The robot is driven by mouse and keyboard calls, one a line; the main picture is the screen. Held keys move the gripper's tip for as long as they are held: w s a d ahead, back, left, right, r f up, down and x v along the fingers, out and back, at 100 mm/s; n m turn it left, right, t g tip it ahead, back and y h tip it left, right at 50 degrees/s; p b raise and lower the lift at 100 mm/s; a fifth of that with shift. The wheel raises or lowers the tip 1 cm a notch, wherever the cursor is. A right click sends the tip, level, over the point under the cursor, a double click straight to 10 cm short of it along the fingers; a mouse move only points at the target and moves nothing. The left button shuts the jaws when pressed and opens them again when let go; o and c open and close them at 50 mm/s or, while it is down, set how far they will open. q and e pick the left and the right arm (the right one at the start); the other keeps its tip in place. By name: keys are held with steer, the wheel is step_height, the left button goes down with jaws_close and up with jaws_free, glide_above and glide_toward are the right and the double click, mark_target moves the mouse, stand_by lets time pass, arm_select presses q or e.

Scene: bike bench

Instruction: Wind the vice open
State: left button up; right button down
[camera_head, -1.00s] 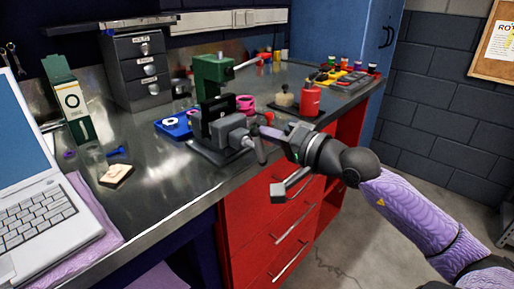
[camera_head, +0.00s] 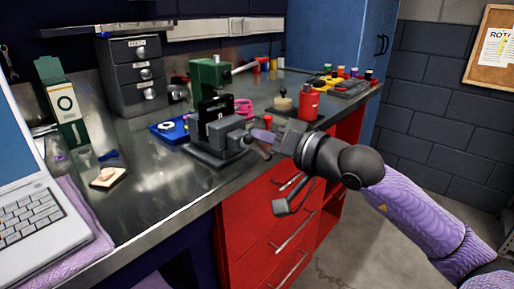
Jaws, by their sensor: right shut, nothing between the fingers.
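The dark grey vice (camera_head: 217,137) stands at the front edge of the metal bench, near the middle of the view. Its front end faces right, toward my right arm. My right gripper (camera_head: 266,136) is shut and empty at that front end, by the vice handle (camera_head: 259,150). The handle is partly hidden by the gripper, and I cannot tell whether they touch. How far the vice jaws stand apart is not clear from here. My left gripper is out of view.
A green press-like tool (camera_head: 210,76) stands behind the vice, with a blue tray (camera_head: 172,130) to its left. A red bottle (camera_head: 308,104) stands right of the vice. A laptop (camera_head: 40,195) lies at left. Red drawers (camera_head: 262,225) are below the bench edge.

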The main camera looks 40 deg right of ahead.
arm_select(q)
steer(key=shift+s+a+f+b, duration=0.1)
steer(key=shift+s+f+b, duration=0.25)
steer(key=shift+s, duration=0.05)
arm_select(e)
steer(key=shift+a+f+n, duration=0.1)
steer(key=shift+a+n, duration=0.1)
steer(key=shift+n, duration=0.3)
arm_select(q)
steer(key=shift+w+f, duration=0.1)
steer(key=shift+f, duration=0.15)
arm_select(e)
steer(key=shift+a, duration=0.1)
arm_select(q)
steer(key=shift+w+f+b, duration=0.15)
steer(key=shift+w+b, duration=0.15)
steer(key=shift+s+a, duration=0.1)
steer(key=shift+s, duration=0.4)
arm_select(e)
steer(key=shift+a, duration=0.1)
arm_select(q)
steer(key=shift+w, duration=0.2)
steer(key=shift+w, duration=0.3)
